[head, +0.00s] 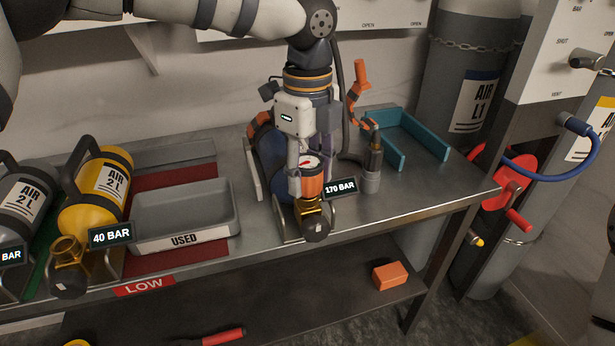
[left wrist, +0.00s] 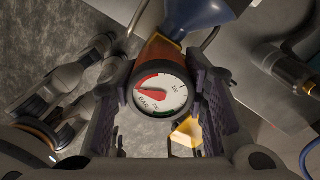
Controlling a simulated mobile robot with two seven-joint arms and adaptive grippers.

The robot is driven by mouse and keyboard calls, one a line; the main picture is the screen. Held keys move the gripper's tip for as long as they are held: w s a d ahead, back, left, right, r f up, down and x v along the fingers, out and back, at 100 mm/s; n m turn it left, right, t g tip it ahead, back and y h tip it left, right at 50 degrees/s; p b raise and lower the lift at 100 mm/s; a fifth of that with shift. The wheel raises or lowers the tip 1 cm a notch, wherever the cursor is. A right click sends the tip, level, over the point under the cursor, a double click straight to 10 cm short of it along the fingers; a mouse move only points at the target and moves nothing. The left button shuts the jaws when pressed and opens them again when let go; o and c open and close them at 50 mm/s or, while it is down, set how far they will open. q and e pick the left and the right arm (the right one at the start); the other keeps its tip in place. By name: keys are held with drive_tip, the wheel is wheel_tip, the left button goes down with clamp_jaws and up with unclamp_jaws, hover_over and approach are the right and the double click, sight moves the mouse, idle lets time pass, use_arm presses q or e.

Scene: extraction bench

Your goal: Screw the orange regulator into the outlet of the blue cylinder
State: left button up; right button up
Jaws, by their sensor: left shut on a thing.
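The orange regulator (head: 313,184), with a round white gauge on top, is upright at the brass valve (head: 312,208) of the blue cylinder (head: 266,150). My left gripper (head: 305,172) comes down from above and is shut on the regulator. In the left wrist view the regulator's gauge (left wrist: 160,95) sits between the two dark fingers, with the cylinder's blue shoulder (left wrist: 196,12) beyond it. The blue cylinder lies on its rack, mostly hidden behind my gripper; its valve ends in a black knob. The outlet is hidden, so I cannot tell how far the regulator is seated.
A grey tray marked USED (head: 184,215) and a yellow cylinder (head: 95,190) lie left. Right of the blue cylinder stand a hose fitting with an orange lever (head: 375,150) and a teal open holder (head: 410,140). A "170 BAR" label (head: 340,188) floats beside the valve.

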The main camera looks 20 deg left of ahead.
use_arm(q)
drive_tip(key=m, duration=0.5)
drive_tip(key=shift+m, duration=0.4)
drive_tip(key=m, duration=0.5)
drive_tip(key=shift+f+m, duration=0.1)
drive_tip(key=shift+m, duration=0.2)
drive_tip(key=m, duration=0.5)
drive_tip(key=shift+m, duration=0.3)
drive_tip(key=m, duration=0.5)
drive_tip(key=shift+m, duration=0.3)
drive_tip(key=o, duration=1.3)
